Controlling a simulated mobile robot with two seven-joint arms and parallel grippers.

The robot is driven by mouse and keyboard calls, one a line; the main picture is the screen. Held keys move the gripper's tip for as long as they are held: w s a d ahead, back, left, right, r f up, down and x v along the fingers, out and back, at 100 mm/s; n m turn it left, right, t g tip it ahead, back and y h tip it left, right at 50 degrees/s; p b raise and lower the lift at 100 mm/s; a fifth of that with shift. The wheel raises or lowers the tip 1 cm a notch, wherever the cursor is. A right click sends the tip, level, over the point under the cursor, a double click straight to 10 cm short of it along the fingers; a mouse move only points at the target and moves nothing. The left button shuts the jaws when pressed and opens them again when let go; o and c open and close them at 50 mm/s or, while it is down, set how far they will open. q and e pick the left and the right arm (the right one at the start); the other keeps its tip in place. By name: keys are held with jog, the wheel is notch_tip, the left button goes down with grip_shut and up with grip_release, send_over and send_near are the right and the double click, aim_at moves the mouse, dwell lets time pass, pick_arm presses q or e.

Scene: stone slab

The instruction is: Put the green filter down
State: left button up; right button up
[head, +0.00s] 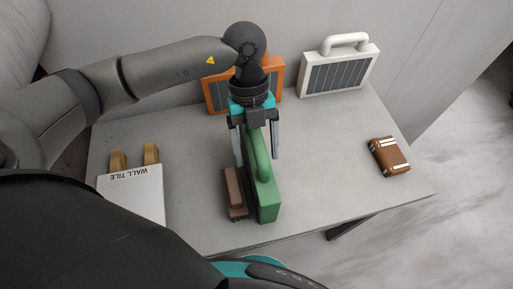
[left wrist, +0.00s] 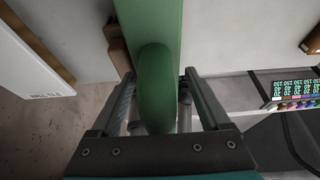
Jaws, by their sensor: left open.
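The green filter (head: 267,205) stands upright on the stone slab (head: 325,165), its handle on the upper side. My left gripper (head: 256,150) is open above it, with one finger on each side of the handle. In the left wrist view the green filter (left wrist: 155,20) runs away from the camera, and its rounded handle lies between the spread fingers of my left gripper (left wrist: 160,95). The filter's underside is hidden. My right gripper does not show.
A brown block (head: 233,194) stands close beside the filter's left side. An orange filter (head: 213,95) and a white filter (head: 340,72) stand at the back. A white wall tile box (head: 132,195) is left, a brown strapped pack (head: 389,156) right. The slab between filter and pack is clear.

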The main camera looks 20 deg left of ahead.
pick_arm(q)
jog(key=p+v, duration=0.1)
jog(key=v, duration=1)
jog(key=shift+r, duration=0.35)
dwell(0.5)
